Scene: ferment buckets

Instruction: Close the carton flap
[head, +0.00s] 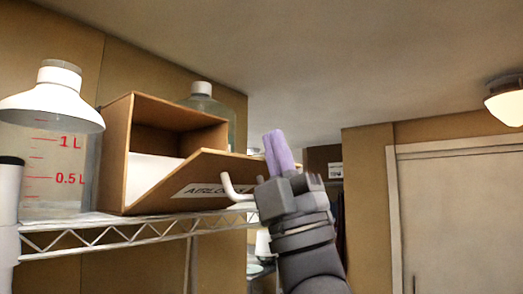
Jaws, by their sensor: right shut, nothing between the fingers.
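A brown carton (117,150) stands on a white wire shelf with its open side facing me. Its flap (208,177), labelled "AIRLO…", is tilted outward and down to the right, and part of the label is covered. Something white (148,172) shows inside the carton. My right gripper (278,152) has purple fingers, points upward and is shut with nothing in it. It is just right of the flap in the picture; I cannot tell whether it touches it. A white hook-like piece (235,191) shows between flap and gripper. My left gripper is not in view.
The wire shelf (110,236) runs under the carton. A marked clear vessel (52,165) stands left of it and a capped bottle (203,103) behind it. A door (460,220) is at right.

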